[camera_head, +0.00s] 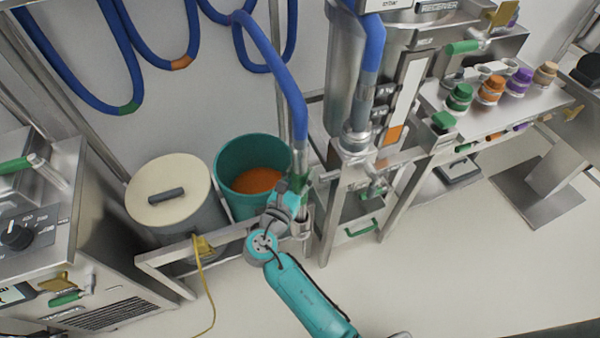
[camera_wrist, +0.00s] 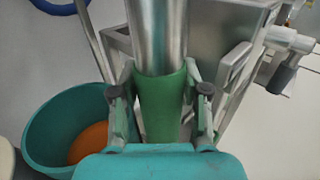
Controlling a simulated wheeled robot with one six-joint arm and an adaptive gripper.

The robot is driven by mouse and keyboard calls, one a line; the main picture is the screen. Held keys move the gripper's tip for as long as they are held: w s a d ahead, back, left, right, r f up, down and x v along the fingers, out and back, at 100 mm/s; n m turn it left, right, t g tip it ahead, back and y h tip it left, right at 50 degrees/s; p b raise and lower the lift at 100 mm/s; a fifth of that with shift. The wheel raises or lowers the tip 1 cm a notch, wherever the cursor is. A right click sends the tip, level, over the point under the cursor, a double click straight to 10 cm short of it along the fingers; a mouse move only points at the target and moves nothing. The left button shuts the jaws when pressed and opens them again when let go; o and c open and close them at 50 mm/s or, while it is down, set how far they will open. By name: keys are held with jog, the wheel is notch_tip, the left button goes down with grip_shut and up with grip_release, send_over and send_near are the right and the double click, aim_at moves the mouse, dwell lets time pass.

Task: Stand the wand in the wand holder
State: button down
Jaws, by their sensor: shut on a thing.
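The wand is a steel tube with a green grip sleeve (camera_wrist: 163,110). In the head view it hangs upright below the blue hose, with its green part (camera_head: 301,181) beside my gripper (camera_head: 289,194). In the wrist view my gripper (camera_wrist: 161,100) has one finger on each side of the green sleeve and is shut on it. The steel tube fills the top middle of that view. A short steel cylinder (camera_head: 304,224) shows just below the wand, by the frame rail. I cannot tell whether it is the wand holder or the wand's lower end.
A teal bin (camera_head: 226,160) with orange powder stands close left of the wand. A lidded drum (camera_head: 168,195) stands left of it. A steel frame and hopper (camera_head: 345,90) stand close right. Floor is open at lower right (camera_head: 440,260).

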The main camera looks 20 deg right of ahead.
jog(key=shift+f, duration=0.6)
dwell(0.9)
jog(key=shift+c, duration=2.4)
grip_release()
jog(key=shift+f, duration=0.1)
jog(key=v, duration=1.2)
jog(key=shift+d, duration=0.1)
